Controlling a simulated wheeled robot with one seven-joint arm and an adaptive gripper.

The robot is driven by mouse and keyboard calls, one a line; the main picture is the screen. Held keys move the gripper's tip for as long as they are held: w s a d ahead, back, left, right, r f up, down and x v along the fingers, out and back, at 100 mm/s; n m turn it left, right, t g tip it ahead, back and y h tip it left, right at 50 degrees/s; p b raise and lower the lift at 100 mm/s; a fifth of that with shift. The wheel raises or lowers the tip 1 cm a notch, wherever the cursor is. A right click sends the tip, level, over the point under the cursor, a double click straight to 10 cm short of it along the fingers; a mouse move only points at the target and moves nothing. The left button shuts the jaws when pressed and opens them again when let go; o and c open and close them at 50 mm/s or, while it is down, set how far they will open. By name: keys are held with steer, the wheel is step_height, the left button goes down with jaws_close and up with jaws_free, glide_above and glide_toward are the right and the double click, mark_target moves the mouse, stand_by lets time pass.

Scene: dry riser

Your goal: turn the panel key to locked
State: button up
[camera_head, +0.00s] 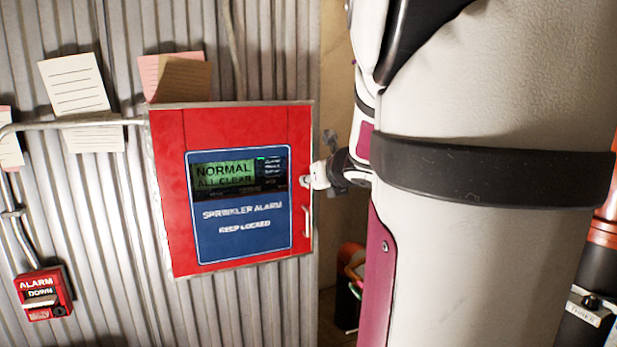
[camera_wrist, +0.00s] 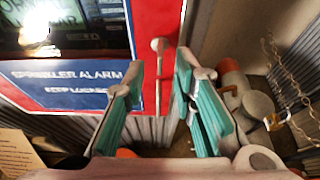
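The red sprinkler alarm panel (camera_head: 172,190) is on the corrugated wall. Its screen (camera_head: 222,175) reads NORMAL, ALL CLEAR, and its blue label (camera_head: 240,220) says KEEP LOCKED. A pale upright handle (camera_head: 307,222) is at the panel's right edge. My gripper (camera_head: 318,174) is at that edge, just above the handle. In the wrist view, my gripper (camera_wrist: 160,75) is open, with teal pads. The handle (camera_wrist: 158,85) shows between the fingers, and I cannot tell whether they touch it. I cannot make out a key or its position.
A red alarm box (camera_head: 44,293) and a pipe (camera_head: 75,122) are on the wall at left. Paper notes (camera_head: 75,85) hang above. In the wrist view, a hanging chain (camera_wrist: 285,80) and grey pipework (camera_wrist: 257,105) are at right. My arm covers the right of the head view.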

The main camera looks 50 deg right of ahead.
steer(key=v, duration=0.8)
steer(key=shift+a, duration=0.1)
steer(key=w+a+f+n+y+p, duration=0.15)
steer(key=a+n+y, duration=0.25)
steer(key=a+n, duration=0.7)
steer(key=w+a+f+n+y, duration=0.15)
steer(key=a+n+y, duration=0.25)
steer(key=a+n, duration=0.75)
steer(key=s+a+f+n+g+p, duration=0.1)
steer(key=s+a+f+n+g, duration=0.2)
steer(key=s+a+n, duration=0.3)
steer(key=s+a+f+n+g+p, duration=0.1)
steer(key=s+a+f+n+g, duration=0.2)
steer(key=s+a+n, duration=0.4)
steer(key=s+n+g, duration=0.1)
steer(key=n, duration=0.5)
steer(key=shift+f+n+h, duration=0.25)
steer(key=shift+n+h, duration=0.1)
steer(key=shift+h, duration=0.05)
steer(key=shift+s, duration=0.1)
